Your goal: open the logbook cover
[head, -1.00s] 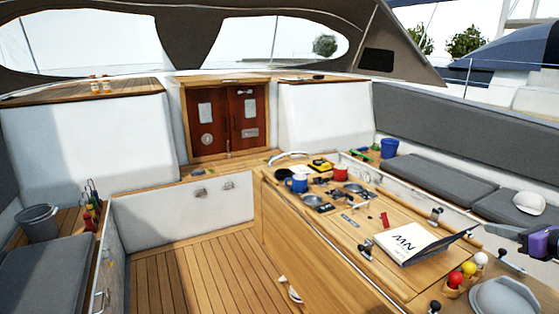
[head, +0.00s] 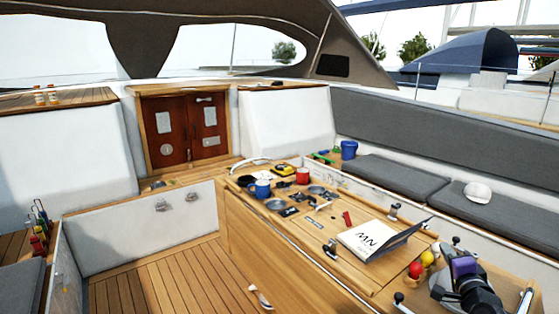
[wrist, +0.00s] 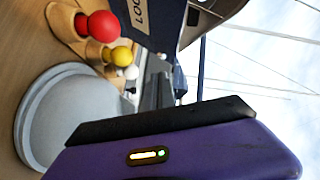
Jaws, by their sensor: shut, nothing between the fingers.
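In the wrist view the dark blue cover (wrist: 122,10) shows at the top with part of a "LOG" label. My purple gripper (head: 463,267) is shut and empty. It is in front of and right of the logbook, apart from it. Its fingertips are hard to make out in the head view.
Mugs, including a blue one (head: 259,188), and small items occupy the table's far end.

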